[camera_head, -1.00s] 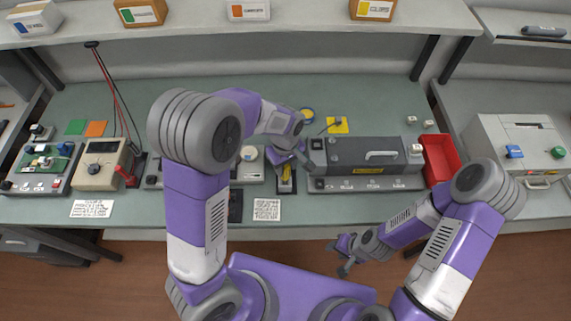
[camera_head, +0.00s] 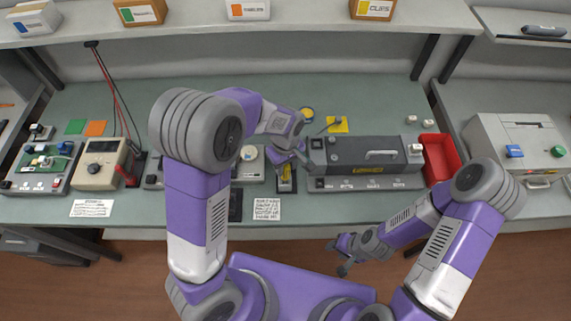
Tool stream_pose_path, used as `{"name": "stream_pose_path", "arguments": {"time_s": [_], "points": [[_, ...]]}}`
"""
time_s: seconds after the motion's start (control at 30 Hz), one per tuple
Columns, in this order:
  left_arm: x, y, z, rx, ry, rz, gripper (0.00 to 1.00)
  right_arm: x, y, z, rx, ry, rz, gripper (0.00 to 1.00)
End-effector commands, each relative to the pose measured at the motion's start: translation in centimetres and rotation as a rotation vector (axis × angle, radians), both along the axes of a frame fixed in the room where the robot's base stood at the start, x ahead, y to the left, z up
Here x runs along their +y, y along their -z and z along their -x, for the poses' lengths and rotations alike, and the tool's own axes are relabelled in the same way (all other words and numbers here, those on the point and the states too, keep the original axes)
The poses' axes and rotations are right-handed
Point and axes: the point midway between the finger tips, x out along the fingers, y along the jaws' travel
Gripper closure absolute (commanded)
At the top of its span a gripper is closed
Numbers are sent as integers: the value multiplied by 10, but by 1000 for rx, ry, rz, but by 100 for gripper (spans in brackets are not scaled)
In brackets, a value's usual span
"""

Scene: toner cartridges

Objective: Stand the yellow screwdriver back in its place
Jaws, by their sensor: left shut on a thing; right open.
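My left gripper (camera_head: 286,163) is at the middle of the bench, just left of the long dark grey machine. It is shut on the yellow screwdriver (camera_head: 286,173), of which only a small yellow part shows below the fingers. The screwdriver is over a narrow dark block (camera_head: 287,187), which looks like its holder. The gripper hides most of both, so I cannot tell whether the tip is inside the block. My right gripper (camera_head: 342,255) is open and empty, low in front of the bench edge.
The long dark grey machine (camera_head: 365,153) stands close on the right, with a red bin (camera_head: 440,158) beyond it. A beige meter (camera_head: 100,165) stands at left. White cards lie along the front edge.

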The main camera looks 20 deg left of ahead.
Motion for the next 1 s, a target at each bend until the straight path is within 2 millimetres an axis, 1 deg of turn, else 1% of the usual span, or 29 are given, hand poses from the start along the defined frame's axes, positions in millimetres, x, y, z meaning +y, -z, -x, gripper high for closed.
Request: {"name": "stream_pose_path", "arguments": {"time_s": [0.8,0.97,1.0], "points": [[0,12,0,0,0,0,100,0,9,0,0,0,0,57],[0,12,0,0,0,0,100,0,8,0,0,0,0,57],[0,12,0,0,0,0,56,0,8,0,0,0,0,57]]}}
